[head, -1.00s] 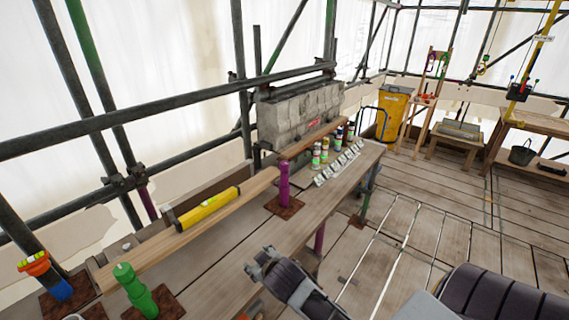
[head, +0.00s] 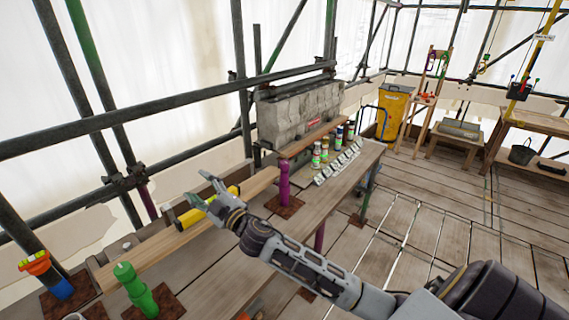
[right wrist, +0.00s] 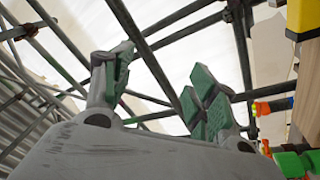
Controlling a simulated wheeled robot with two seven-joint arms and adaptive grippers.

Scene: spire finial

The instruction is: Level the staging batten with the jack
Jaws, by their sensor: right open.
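The wooden batten (head: 150,248) runs diagonally along the workbench, with a yellow spirit level (head: 197,214) lying on it. A green jack (head: 137,292) stands by its near end, and a purple jack (head: 284,181) stands near its far end. My right gripper (head: 202,190) is open and empty, over the level in the picture and partly covering it. Its gap from the level is unclear. In the right wrist view, its spread fingers (right wrist: 160,88) have nothing between them; the level (right wrist: 303,18) and green jack (right wrist: 296,163) show at the right edge. My left gripper is out of view.
An orange-topped post with a blue lower part (head: 48,272) stands at the near left. Scaffold tubes (head: 150,110) cross behind. The floor at right is mostly open.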

